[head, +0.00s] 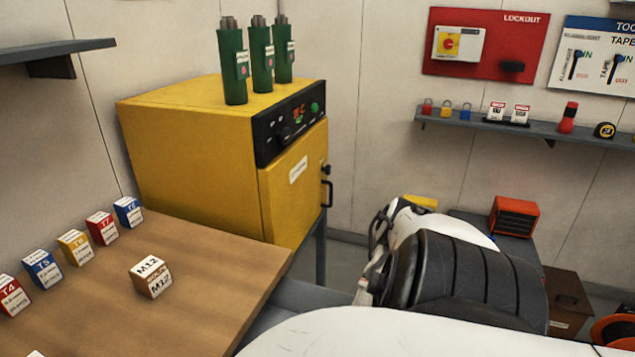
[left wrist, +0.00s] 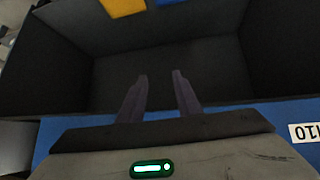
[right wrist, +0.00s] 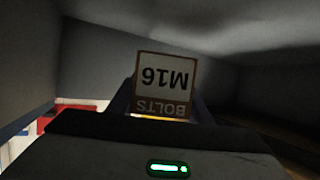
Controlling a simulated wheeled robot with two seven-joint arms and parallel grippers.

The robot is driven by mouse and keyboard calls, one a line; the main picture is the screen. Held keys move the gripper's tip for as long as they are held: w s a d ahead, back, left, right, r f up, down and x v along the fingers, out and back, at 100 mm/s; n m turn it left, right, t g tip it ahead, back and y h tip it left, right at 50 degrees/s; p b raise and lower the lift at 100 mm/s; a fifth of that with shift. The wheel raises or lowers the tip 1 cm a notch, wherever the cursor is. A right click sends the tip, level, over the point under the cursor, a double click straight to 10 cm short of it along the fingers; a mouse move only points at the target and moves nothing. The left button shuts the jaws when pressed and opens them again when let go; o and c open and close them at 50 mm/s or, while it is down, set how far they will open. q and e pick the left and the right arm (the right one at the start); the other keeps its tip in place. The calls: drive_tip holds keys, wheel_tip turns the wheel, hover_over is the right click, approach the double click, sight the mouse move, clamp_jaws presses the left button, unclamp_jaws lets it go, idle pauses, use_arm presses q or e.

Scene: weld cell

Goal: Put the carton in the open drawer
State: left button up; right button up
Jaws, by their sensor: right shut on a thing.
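In the right wrist view, my right gripper (right wrist: 163,92) is shut on a small white and brown carton (right wrist: 164,78). Its label reads M16 BOLTS, upside down in the picture. Dark grey walls surround it there; I cannot tell whether the carton touches them. In the left wrist view, my left gripper (left wrist: 161,80) is open and empty, its fingers over a dark open compartment with a blue front edge (left wrist: 210,118). A partly cut-off label (left wrist: 305,132) is on that front. I cannot tell if this is the open drawer. Neither pair of fingertips shows clearly in the head view.
In the head view, an M12 carton (head: 151,276) stands on the wooden table (head: 215,265), with several coloured cartons along its far left. A yellow cabinet (head: 190,150) with green canisters on top stands behind. My arm covers the lower right.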

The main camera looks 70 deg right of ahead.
drive_tip(key=shift+f, duration=0.8)
drive_tip(key=shift+f, duration=0.65)
drive_tip(key=o, duration=1.4)
drive_tip(key=shift+o, duration=0.2)
